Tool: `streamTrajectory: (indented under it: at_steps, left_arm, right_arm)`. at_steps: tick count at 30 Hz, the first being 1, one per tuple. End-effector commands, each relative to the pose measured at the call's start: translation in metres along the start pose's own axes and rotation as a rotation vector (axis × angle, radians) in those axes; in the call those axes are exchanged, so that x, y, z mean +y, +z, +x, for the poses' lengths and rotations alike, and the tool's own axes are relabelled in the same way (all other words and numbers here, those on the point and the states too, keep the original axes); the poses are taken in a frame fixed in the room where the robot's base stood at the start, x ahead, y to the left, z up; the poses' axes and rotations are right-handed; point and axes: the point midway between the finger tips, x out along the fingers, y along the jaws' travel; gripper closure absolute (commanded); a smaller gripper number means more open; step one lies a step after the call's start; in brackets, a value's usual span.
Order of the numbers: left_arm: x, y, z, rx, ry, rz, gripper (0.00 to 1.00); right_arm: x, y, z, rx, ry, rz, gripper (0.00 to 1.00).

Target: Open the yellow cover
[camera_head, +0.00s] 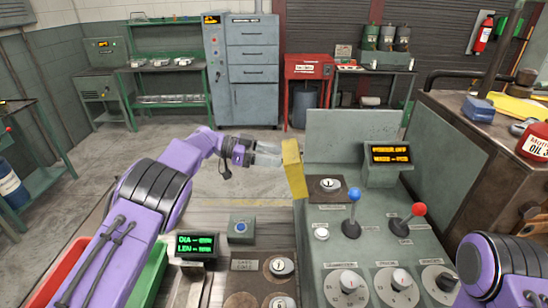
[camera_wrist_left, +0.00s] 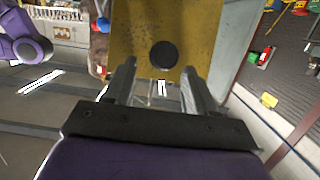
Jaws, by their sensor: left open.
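The yellow cover (camera_head: 294,168) stands nearly upright, slightly tilted, at the left edge of the grey control console in the head view. In the left wrist view the yellow cover (camera_wrist_left: 185,22) fills the upper middle, with a round black knob (camera_wrist_left: 164,55) on its face. My left gripper (camera_head: 278,153) is just left of the cover, its fingers pointing at it. In the wrist view the left gripper (camera_wrist_left: 160,80) is open, with its fingertips just below and on either side of the knob. Whether they touch the cover I cannot tell. My right gripper is out of view.
The console carries a blue-knobbed lever (camera_head: 353,208), a red-knobbed lever (camera_head: 408,219), dials and an amber display (camera_head: 390,153). A green display (camera_head: 197,246) stands in front at left. A workbench (camera_head: 455,135) stands at right. The floor behind the cover is clear.

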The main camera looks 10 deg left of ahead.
Motion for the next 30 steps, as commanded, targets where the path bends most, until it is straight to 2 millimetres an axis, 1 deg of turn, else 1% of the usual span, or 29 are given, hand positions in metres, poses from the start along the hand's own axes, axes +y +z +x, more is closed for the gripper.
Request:
streamTrajectory:
  at_steps: [1,6,9,12,15,17,30]
  left_arm:
    - [-0.001,0.004,-0.009,0.001,-0.004,0.002,0.44]
    - [-0.001,0.006,-0.050,0.001,-0.005,0.000,0.44]
    - [-0.001,0.005,-0.072,0.001,-0.005,0.001,0.44]
    - [-0.001,0.004,-0.087,0.000,-0.003,0.000,0.44]
    - [0.000,0.003,-0.095,-0.001,-0.002,0.000,0.44]
    - [0.000,0.002,-0.096,-0.001,-0.001,0.000,0.44]
    - [0.000,0.001,-0.096,-0.001,-0.001,-0.001,0.44]
  right_arm:
    - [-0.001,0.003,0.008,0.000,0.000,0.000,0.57]
    - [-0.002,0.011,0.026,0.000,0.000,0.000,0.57]
    - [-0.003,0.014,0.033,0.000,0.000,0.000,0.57]
    - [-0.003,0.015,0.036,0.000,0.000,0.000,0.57]
    - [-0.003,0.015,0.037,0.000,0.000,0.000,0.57]
    - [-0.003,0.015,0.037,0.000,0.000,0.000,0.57]
    - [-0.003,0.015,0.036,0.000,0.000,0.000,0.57]
